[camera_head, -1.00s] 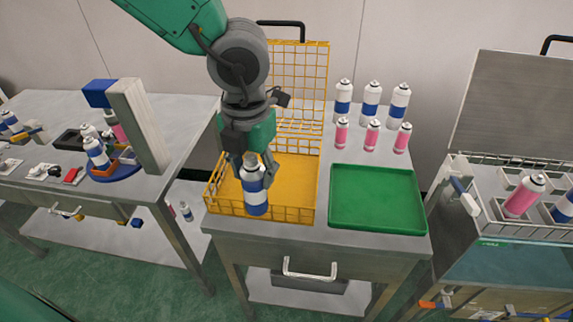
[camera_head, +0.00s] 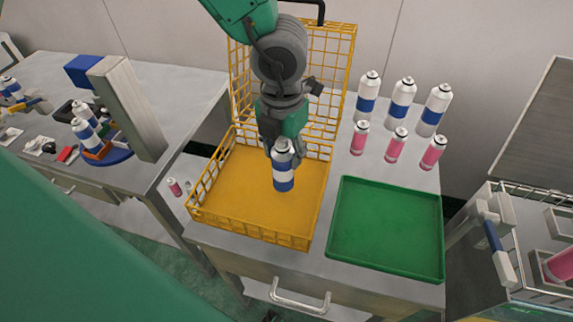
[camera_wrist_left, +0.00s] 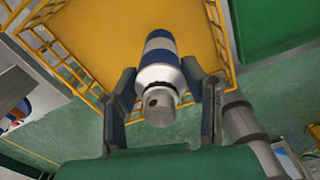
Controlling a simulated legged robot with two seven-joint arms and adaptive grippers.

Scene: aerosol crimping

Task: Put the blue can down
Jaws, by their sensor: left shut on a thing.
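The blue can (camera_head: 283,170), white with blue bands, is upright over the yellow wire basket (camera_head: 225,207), toward its back. My left gripper (camera_head: 281,150) is shut on its upper part from behind. In the left wrist view the can (camera_wrist_left: 160,72) sits between the two fingers of my left gripper (camera_wrist_left: 166,92), with the yellow basket floor (camera_wrist_left: 107,30) beyond it. I cannot tell whether the can's base touches the basket floor. The rest of the basket floor is empty. My right gripper is not in view.
An empty green tray (camera_head: 385,225) lies right of the basket. Several blue-banded and pink cans stand behind it, including a pink can (camera_head: 396,146). The basket's raised wire lid (camera_head: 325,85) stands behind the arm. A left table (camera_head: 180,95) holds a fixture.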

